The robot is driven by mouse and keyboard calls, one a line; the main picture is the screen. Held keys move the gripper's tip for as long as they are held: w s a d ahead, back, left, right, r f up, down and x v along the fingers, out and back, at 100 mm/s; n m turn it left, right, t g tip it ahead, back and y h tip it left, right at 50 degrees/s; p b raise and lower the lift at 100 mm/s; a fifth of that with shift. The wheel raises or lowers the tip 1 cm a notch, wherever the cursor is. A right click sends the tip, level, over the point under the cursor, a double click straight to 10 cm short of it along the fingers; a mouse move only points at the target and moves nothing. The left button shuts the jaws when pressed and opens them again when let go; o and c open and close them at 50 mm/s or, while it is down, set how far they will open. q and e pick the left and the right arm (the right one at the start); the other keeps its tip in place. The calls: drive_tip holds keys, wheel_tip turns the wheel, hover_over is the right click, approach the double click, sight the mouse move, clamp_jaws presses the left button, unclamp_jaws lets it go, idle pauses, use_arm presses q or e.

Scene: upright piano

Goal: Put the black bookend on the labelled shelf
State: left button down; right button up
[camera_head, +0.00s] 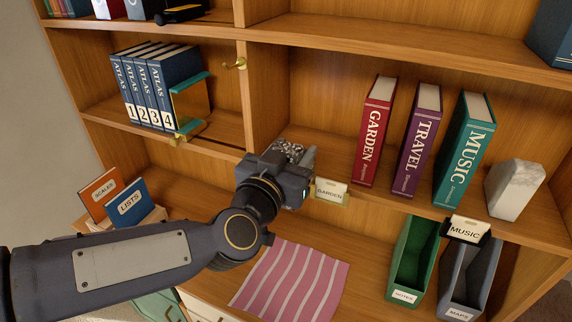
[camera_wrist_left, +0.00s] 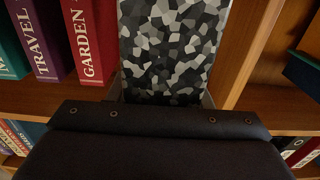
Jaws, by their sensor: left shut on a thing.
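My left gripper (camera_head: 301,165) is shut on the black bookend (camera_head: 287,151), which has a black, grey and white speckled face. The bookend stands out large in the left wrist view (camera_wrist_left: 172,48), between the gripper's fingers. In the head view the gripper hides most of it. They are at the left end of the middle right shelf (camera_head: 405,199), beside the upright divider. This shelf's edge bears a GARDEN label (camera_head: 331,191) and a MUSIC label (camera_head: 467,229). I cannot tell whether the bookend touches the shelf. My right gripper is out of view.
Red GARDEN (camera_head: 374,131), purple TRAVEL (camera_head: 418,140) and teal MUSIC (camera_head: 464,150) books stand on that shelf, with a white stone block (camera_head: 514,189) at right. A gap separates the gripper from the red book. Green (camera_head: 413,258) and grey (camera_head: 469,273) holders stand below.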

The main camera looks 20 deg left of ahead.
use_arm(q)
drive_tip(key=w+b, duration=0.1)
drive_tip(key=w, duration=1.5)
drive_tip(key=shift+d+r, duration=0.15)
drive_tip(key=shift+d, duration=0.1)
drive_tip(key=shift+f+b, duration=1.15)
drive_tip(key=shift+f, duration=0.05)
idle(0.4)
drive_tip(key=c, duration=0.6)
unclamp_jaws()
drive_tip(key=shift+c, duration=0.2)
drive_tip(key=shift+s+f, duration=0.1)
drive_tip(key=shift+f, duration=0.1)
drive_tip(key=s+b, duration=0.1)
drive_tip(key=s, duration=0.6)
drive_tip(key=shift+s+a+r, duration=0.1)
drive_tip(key=shift+s+a, duration=0.05)
drive_tip(key=shift+s, duration=0.15)
drive_tip(key=s+a+f+n+g+h, duration=0.1)
drive_tip(key=s+f+g, duration=0.5)
drive_tip(key=s+f, duration=0.4)
drive_tip(key=s+a+f+n+g+h, duration=0.1)
drive_tip(key=s+f+g, duration=0.5)
drive_tip(key=s, duration=1.2)
wheel_tip(320, 180, down, 4)
drive_tip(key=shift+a+h, duration=0.6)
drive_tip(key=shift+a, duration=0.05)
